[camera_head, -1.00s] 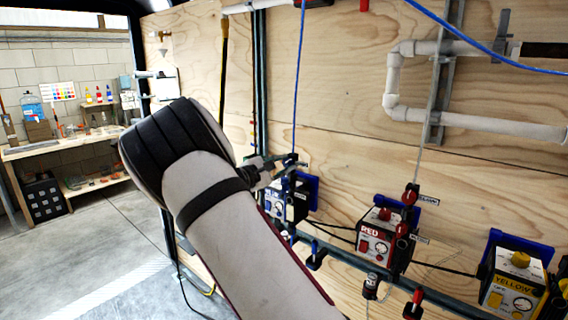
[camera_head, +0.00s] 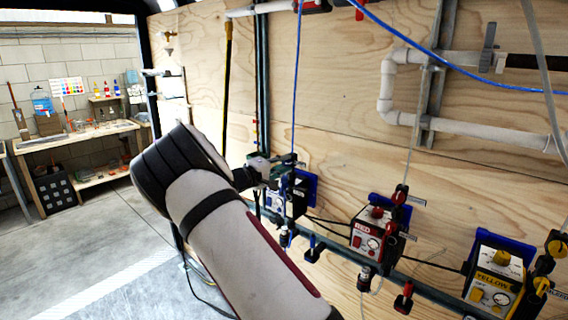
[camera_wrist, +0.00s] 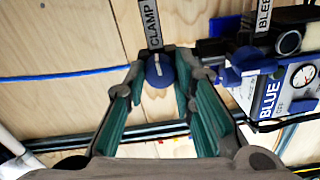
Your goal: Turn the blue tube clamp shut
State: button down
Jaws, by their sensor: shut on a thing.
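The blue tube clamp (camera_wrist: 158,72) shows in the wrist view as a round blue knob just below a grey label reading CLAMP (camera_wrist: 152,25). My gripper (camera_wrist: 160,66) has its green-padded fingers on either side of the knob, closed on it. In the head view my gripper (camera_head: 284,160) is at the blue tube (camera_head: 297,90), above the blue-labelled box (camera_head: 284,200); the clamp there is too small and covered to make out. In the wrist view the blue tube (camera_wrist: 60,76) runs in from the left and passes behind a finger.
The blue box (camera_wrist: 285,92) with a gauge and a blue valve (camera_wrist: 248,62) stand close to the right of my fingers. Red (camera_head: 368,236) and yellow (camera_head: 494,284) boxes sit along the rail to the right. A workbench (camera_head: 90,142) is far left; the floor before it is clear.

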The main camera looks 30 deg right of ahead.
jog(key=shift+m, duration=0.3)
dwell(0.4)
jog(key=c, duration=1.3)
grip_release()
jog(key=shift+c, duration=0.2)
jog(key=v, duration=1.2)
jog(key=shift+f, duration=0.1)
